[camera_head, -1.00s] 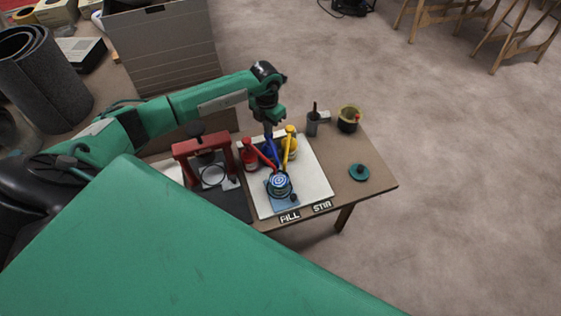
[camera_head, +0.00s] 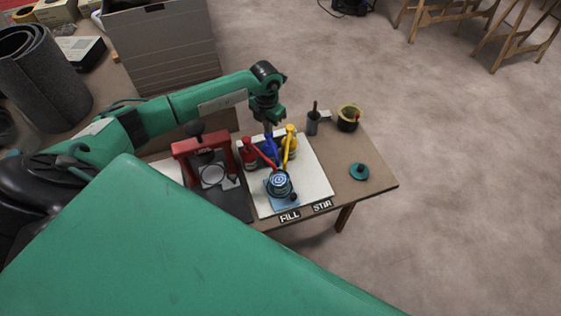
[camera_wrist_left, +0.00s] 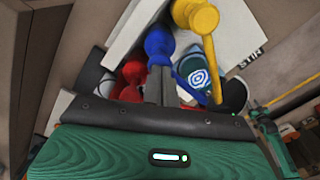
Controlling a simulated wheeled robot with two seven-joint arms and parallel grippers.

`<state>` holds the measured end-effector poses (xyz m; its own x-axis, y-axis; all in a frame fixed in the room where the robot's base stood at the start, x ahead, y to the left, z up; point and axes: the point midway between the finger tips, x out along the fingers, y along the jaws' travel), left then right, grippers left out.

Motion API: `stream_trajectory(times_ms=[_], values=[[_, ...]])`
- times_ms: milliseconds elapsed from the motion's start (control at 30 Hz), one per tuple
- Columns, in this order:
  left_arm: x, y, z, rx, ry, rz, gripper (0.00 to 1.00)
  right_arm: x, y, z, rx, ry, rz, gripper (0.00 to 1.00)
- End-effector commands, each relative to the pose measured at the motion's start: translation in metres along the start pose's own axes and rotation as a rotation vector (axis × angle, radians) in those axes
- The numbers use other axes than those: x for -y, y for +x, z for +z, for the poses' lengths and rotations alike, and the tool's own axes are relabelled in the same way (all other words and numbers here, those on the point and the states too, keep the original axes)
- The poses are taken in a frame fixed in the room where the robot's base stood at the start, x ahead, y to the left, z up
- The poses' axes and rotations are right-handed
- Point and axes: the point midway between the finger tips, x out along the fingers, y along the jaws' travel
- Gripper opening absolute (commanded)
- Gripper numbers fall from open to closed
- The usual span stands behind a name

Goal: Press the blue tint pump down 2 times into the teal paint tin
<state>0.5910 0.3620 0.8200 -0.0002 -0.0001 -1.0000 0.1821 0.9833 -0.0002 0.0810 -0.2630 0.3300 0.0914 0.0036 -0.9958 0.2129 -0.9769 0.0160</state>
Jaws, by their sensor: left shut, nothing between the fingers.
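The blue tint pump (camera_head: 270,148) stands on a white board between a red pump (camera_head: 250,155) and a yellow pump (camera_head: 290,146). The spouts of the pumps lean towards the teal paint tin (camera_head: 280,184), which shows a blue and white spiral on top. My left gripper (camera_head: 268,126) is shut and empty, pointing down right at the blue pump's head. In the left wrist view its fingers (camera_wrist_left: 158,78) overlap the blue pump (camera_wrist_left: 160,45); I cannot tell whether they touch it. The tin also shows there (camera_wrist_left: 199,80), partly behind the yellow spout. My right gripper is out of view.
A red press (camera_head: 203,148) stands left of the pumps. A dark cup (camera_head: 312,124), a yellow-rimmed pot (camera_head: 348,118) and a teal lid (camera_head: 359,172) are on the table's right side. Labels FILL (camera_head: 289,217) and STIR (camera_head: 322,206) mark the front edge.

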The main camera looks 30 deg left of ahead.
Motion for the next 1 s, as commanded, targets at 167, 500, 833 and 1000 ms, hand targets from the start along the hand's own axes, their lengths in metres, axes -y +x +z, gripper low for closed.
stream_trajectory(times_ms=[167, 500, 833, 1000], values=[[0.0, 0.008, 0.0, 0.0, 0.0, 0.0, 0.0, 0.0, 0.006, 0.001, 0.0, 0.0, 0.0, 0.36], [0.0, 0.02, 0.0, 0.0, 0.0, 0.0, 0.0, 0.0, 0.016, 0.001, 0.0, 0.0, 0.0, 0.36], [0.0, 0.021, -0.001, -0.003, 0.0, 0.0, 0.0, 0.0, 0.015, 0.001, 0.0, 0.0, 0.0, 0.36], [0.001, 0.014, -0.001, -0.003, 0.001, -0.001, 0.0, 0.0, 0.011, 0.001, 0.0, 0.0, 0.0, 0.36]])
